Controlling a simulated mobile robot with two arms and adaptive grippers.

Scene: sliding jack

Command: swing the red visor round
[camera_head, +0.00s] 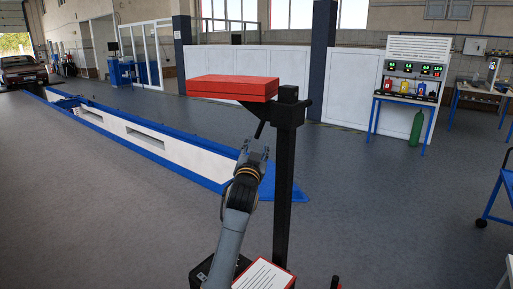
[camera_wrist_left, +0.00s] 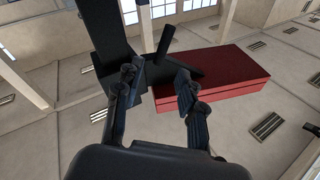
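The red visor (camera_head: 234,87) is a flat, two-layer red box at the top of a black post (camera_head: 284,200), sticking out to the left. In the left wrist view its red underside (camera_wrist_left: 215,75) fills the upper right. A short black handle (camera_head: 260,129) hangs at a slant below the visor bracket; it also shows in the left wrist view (camera_wrist_left: 163,44). My left gripper (camera_head: 257,150) is below the handle. In the left wrist view its fingers (camera_wrist_left: 157,77) are spread, with the handle beyond them and nothing visibly held. My right gripper is not in view.
A white-and-blue vehicle lift (camera_head: 165,140) runs along the floor behind. A blue-legged bench (camera_head: 405,100) and a green gas bottle (camera_head: 415,130) stand at the right. A white sheet with a red border (camera_head: 265,275) is at the post's foot.

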